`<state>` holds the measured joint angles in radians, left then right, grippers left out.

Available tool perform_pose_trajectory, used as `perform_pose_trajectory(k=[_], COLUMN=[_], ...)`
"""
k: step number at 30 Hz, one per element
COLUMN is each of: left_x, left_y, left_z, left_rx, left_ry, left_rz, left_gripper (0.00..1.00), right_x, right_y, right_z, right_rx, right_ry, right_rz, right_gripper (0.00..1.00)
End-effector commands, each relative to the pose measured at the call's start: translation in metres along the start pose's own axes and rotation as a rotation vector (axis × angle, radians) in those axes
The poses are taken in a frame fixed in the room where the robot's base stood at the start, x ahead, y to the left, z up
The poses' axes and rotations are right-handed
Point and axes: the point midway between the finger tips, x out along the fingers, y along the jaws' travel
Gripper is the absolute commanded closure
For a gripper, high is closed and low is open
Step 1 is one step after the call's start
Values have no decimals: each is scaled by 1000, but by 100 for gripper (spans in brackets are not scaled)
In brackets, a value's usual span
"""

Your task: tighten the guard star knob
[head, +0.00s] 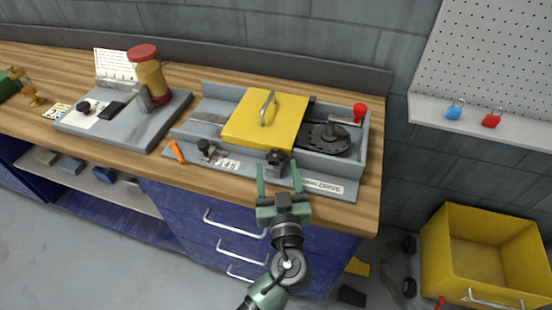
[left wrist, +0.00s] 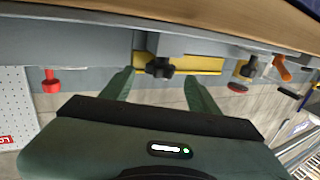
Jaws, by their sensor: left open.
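The guard star knob (head: 276,157) is a black lobed knob on the front wall of the grey machine, just below the front edge of the yellow guard (head: 250,118). The guard lies closed-looking over the middle of the machine, with a grey handle on top. My left gripper (head: 279,174) is open and empty in front of the knob, its two green fingers pointing at it. In the left wrist view the knob (left wrist: 160,67) shows between the fingertips (left wrist: 158,78), with gaps on both sides. My right gripper is not in view.
A dark slotted disc (head: 328,139) and a red knob (head: 360,110) are at the machine's right. A smaller black knob (head: 205,148) and an orange piece (head: 177,152) are at its left. A grey plate (head: 72,125) bears a red-topped amber jar (head: 148,72). A yellow bin (head: 440,270) stands on the floor.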

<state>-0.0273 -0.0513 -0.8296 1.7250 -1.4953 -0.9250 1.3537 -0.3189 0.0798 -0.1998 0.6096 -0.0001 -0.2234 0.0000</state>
Motion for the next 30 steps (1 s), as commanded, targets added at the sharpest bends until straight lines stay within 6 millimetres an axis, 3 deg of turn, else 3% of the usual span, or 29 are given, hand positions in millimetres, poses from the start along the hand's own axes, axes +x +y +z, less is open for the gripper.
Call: perform_pose_trajectory(k=[3, 9, 14, 17, 21, 30], left_x=[14, 21, 21, 21, 21, 21], left_y=[0, 0, 0, 0, 0, -2], left_z=[-2, 0, 1, 1, 1, 2], left_rx=[1, -1, -1, -1, 0, 1], left_ry=[0, -1, -1, -1, -1, -1], left_rz=[-1, 0, 0, 0, 0, 33], left_gripper=[40, 40, 40, 62, 100, 100], right_x=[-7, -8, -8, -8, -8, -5], right_y=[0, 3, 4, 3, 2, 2], right_z=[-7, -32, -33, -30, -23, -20], right_rx=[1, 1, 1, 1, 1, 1], right_ry=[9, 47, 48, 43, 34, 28], right_rz=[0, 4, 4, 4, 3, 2], right_gripper=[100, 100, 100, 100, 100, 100])
